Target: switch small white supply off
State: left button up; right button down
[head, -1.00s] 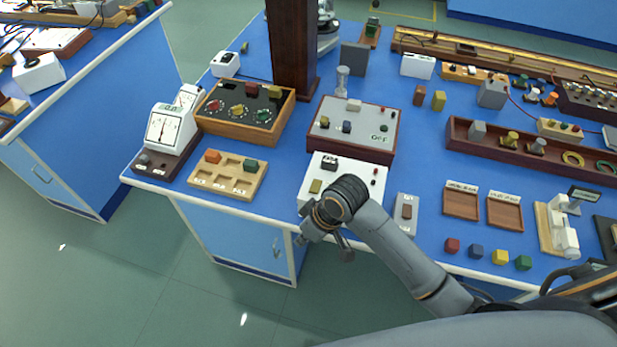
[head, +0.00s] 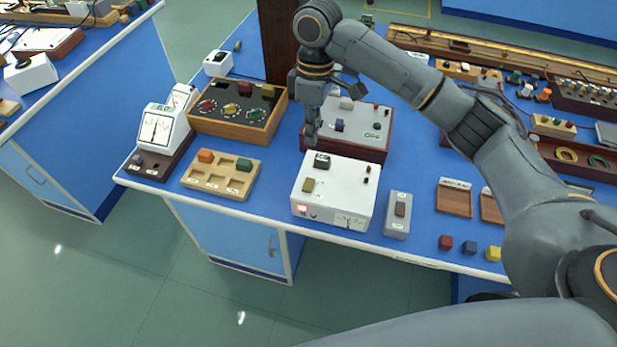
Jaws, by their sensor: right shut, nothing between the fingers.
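A white supply box (head: 337,184) stands at the front edge of the blue bench. Its top has a black part, an olive knob (head: 308,185) and small red and black terminals. Its front face shows a red lit switch (head: 301,208) at the left and a meter-like marking at the right. My right gripper (head: 311,138) is shut and empty, pointing down just behind the white box, over the left side of the grey-topped box (head: 365,128). It looks apart from the switch. My left gripper is not in view.
A wooden dial box (head: 222,124), a white meter (head: 158,128) and a wooden tray (head: 210,188) stand to the left. A grey switch box (head: 397,222) is close on the right, with coloured cubes (head: 469,248) beyond. Another small white box (head: 219,62) is at the back left.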

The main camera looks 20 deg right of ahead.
dwell(0.3)
jog(key=p, duration=0.4)
send_near(308, 187)
jog(key=f, duration=0.4)
jog(key=s+f, duration=0.1)
jog(key=f, duration=0.1)
jog(key=shift+a+f, duration=0.25)
jog(key=shift+f, duration=0.25)
